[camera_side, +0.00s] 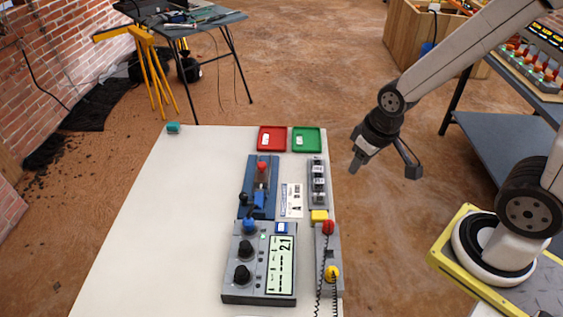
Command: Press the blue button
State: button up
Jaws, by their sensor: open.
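A blue square button (282,228) sits at the top right of a grey control box (231,287) with black knobs and a lit display reading 2.1. A round blue plug or knob (249,225) is beside it, at the box's top left. My gripper (384,170) hangs in the air right of the white table, above and to the right of the button in the picture. Its two fingers are spread apart with nothing between them. It is clear of the button, which is in plain sight.
On the white table (160,220) are a blue fixture with a red knob (262,167), red (264,148) and green (319,148) trays, a grey terminal block (317,190), a yellow block (319,216), and red (328,227) and yellow (333,272) plugs with black cords.

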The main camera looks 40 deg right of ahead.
grip_shut()
dwell(1.4)
